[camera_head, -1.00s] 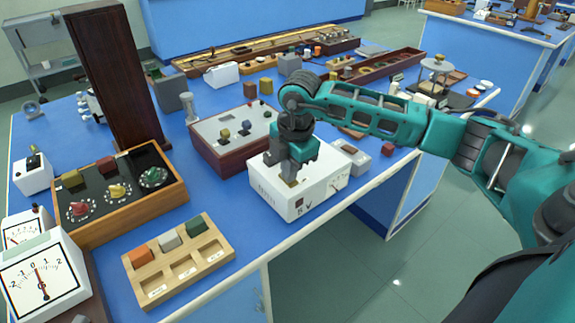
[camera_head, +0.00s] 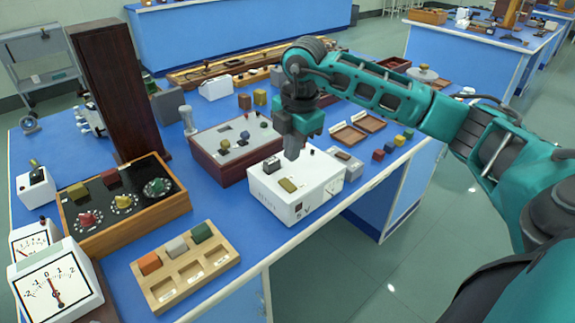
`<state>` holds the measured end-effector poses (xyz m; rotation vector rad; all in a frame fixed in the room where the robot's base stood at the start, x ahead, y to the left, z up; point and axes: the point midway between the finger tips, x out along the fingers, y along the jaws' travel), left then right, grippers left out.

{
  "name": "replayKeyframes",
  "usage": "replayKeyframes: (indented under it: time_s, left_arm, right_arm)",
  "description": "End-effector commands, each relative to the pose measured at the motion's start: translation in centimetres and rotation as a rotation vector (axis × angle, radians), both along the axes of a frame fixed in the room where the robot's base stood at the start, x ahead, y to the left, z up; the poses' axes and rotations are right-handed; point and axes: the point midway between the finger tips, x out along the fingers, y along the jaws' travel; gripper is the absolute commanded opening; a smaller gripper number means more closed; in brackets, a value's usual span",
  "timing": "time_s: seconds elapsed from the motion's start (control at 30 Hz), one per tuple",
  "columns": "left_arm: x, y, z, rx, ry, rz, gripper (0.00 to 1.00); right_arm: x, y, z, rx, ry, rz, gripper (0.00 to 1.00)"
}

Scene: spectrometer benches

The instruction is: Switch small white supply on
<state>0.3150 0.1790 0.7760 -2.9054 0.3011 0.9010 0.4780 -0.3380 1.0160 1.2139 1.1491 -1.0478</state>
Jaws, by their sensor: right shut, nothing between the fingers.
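The small white supply (camera_head: 318,188) is a white box near the bench's front edge, with a "V" mark and a small dial on its front. A brass-coloured switch (camera_head: 288,185) sits on its top, now uncovered; its on or off position is too small to tell. My right gripper (camera_head: 292,157) points down just above and behind the switch, shut and empty. It looks apart from the switch. My left gripper is out of view.
A dark red box with knobs (camera_head: 215,160) stands left of the supply, and a small grey box (camera_head: 347,163) right of it. A wooden tray with blocks (camera_head: 190,275) lies front left. Two meters (camera_head: 58,285) stand at the far left.

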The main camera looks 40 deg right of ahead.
Motion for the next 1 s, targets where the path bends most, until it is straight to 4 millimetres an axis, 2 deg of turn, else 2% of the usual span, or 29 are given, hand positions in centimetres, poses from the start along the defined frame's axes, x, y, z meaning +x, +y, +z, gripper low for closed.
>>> replayKeyframes:
  time_s: [0.1, 0.3, 0.77, 0.87, 1.0]
  left_arm:
    - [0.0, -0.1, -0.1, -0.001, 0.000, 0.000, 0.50]
    - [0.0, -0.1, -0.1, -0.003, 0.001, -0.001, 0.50]
    - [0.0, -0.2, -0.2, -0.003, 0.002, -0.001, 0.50]
    - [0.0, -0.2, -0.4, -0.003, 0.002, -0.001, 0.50]
    - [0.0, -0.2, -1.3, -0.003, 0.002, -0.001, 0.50]
  right_arm:
    - [-0.3, 0.0, 2.5, -0.001, -0.004, 0.000, 0.00]
    - [-0.7, 0.0, 4.8, 0.000, 0.000, -0.001, 0.00]
    - [-0.7, 0.0, 5.3, -0.001, 0.001, 0.004, 0.00]
    - [-0.7, 0.0, 5.2, -0.006, -0.001, 0.044, 0.00]
    - [-0.4, 0.1, 5.1, -0.029, -0.004, 0.205, 0.00]
